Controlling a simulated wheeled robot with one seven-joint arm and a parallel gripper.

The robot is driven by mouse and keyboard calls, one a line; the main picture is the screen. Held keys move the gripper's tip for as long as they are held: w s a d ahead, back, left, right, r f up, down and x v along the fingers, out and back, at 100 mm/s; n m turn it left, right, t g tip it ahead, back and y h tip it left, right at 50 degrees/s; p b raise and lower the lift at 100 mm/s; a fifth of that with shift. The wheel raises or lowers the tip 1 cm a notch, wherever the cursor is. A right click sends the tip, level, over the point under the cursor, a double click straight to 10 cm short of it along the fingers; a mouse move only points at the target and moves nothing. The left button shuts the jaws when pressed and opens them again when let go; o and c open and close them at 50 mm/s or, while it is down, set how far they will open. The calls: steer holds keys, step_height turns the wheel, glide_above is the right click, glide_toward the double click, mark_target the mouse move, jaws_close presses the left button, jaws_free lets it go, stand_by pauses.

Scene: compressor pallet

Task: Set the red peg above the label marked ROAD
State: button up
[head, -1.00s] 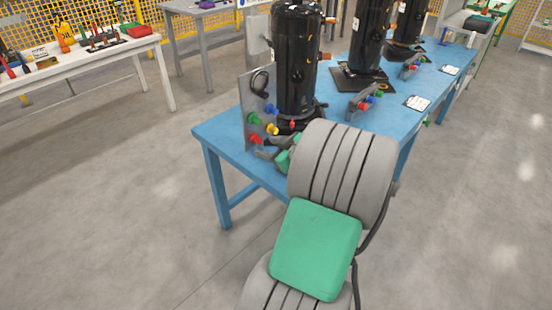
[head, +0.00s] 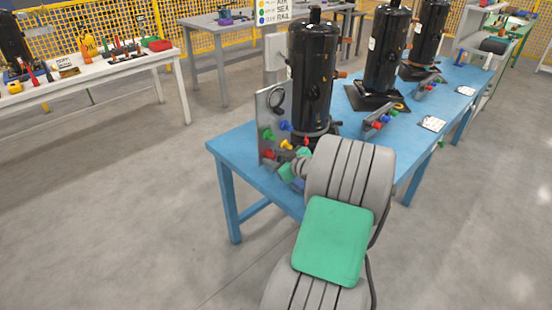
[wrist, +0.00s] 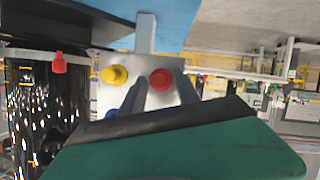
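The red peg (head: 269,154) is at the lower left of an upright grey panel (head: 265,110) on the blue table. A yellow peg (head: 286,144) is to its right, with green (head: 268,134) and blue (head: 285,126) pegs above. In the wrist view, which shows the table at the top, the red peg (wrist: 161,79) appears between the two dark fingers of my gripper (wrist: 159,94). The fingers are apart; I cannot tell whether they touch it. The yellow peg (wrist: 115,75) is beside the left finger. I see no label reading ROAD.
A black compressor (head: 312,75) stands close beside the panel. More compressors and a small peg rack (head: 378,124) are farther along the blue table (head: 232,146). A sign (head: 275,12), cut off at the top, shows AIR, SEA and RAIL. The floor at left is clear.

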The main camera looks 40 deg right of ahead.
jaws_close()
stand_by(0.7)
stand_by(1.2)
